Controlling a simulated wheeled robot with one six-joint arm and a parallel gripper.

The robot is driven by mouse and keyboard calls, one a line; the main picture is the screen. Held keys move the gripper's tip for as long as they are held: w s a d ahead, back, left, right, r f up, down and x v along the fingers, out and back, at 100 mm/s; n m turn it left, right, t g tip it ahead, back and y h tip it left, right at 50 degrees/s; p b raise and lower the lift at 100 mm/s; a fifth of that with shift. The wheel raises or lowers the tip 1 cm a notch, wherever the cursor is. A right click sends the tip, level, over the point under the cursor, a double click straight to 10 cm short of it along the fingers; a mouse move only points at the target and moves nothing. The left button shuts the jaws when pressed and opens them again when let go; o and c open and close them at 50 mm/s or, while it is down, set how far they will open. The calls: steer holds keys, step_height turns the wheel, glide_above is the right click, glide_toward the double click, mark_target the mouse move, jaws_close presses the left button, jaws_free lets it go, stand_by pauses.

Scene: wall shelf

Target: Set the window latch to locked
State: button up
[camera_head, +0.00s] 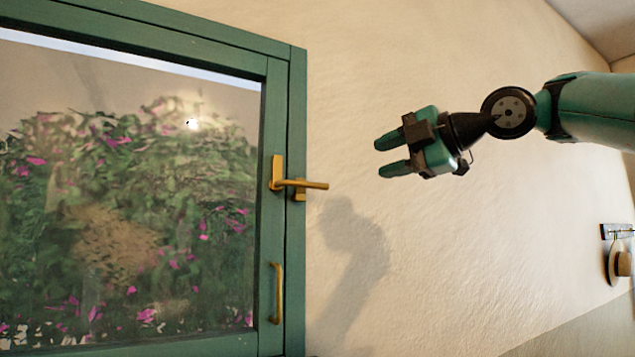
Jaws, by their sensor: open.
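A brass window latch (300,184) is mounted on the right side of the green window frame (296,95). Its lever points right, roughly horizontal, and reaches past the frame's outer edge over a small brass piece (299,197). The latch's upright plate is on the sash (273,110). My gripper (382,157) is to the right of the latch and a little higher in the picture, in front of the cream wall. Its two green fingers point left, apart from each other, with nothing between them. It is clear of the latch.
A brass pull handle (277,293) is on the sash below the latch. The sash appears closed against the frame. A straw hat (620,262) hangs from a small rack (617,231) at the far right. The wall between my gripper and the window is bare.

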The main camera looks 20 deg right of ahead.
mark_target(313, 184)
steer(key=p+x, duration=0.5)
steer(key=x, duration=1)
steer(key=shift+w+a, duration=0.1)
steer(key=shift+a, duration=0.05)
jaws_close()
